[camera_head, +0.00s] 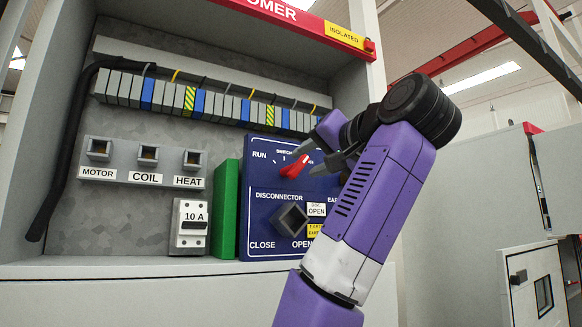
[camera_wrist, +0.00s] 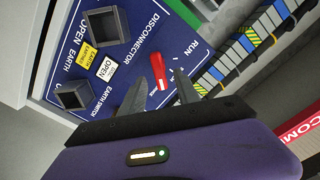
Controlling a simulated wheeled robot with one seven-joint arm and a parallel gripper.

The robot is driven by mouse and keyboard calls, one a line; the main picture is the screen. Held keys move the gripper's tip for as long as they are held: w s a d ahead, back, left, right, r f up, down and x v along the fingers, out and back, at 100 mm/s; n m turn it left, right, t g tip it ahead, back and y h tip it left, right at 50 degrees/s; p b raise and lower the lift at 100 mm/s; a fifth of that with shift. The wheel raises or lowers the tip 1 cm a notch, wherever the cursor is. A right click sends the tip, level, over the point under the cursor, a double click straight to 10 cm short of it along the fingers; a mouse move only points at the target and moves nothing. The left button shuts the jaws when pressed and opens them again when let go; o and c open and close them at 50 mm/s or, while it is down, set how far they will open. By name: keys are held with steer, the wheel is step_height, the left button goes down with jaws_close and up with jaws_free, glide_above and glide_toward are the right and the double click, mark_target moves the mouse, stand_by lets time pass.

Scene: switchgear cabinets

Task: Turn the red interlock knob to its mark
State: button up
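The red interlock knob (camera_head: 294,168) is on the upper part of the blue panel (camera_head: 262,222), near the RUN label. It sits tilted, its upper end toward the right. It also shows in the wrist view (camera_wrist: 158,82). My gripper (camera_head: 310,159) is in front of the panel near the knob. In the wrist view, my gripper's fingers (camera_wrist: 168,80) are apart, with the red knob between or just beyond them. I cannot tell whether either finger touches it. The marks around the knob are partly hidden by the gripper in the head view.
Below the knob is a square disconnector socket (camera_head: 291,219) with OPEN and CLOSE labels. A green block (camera_head: 226,209) and a 10 A breaker (camera_head: 190,227) stand left of the panel. A terminal row (camera_head: 208,104) runs above. The cabinet's side wall is close on the right.

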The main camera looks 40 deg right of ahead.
mark_target(294, 167)
steer(key=p+x, duration=0.2)
steer(key=x, duration=0.5)
steer(key=shift+d+p, duration=0.1)
steer(key=shift+p, duration=0.25)
jaws_close()
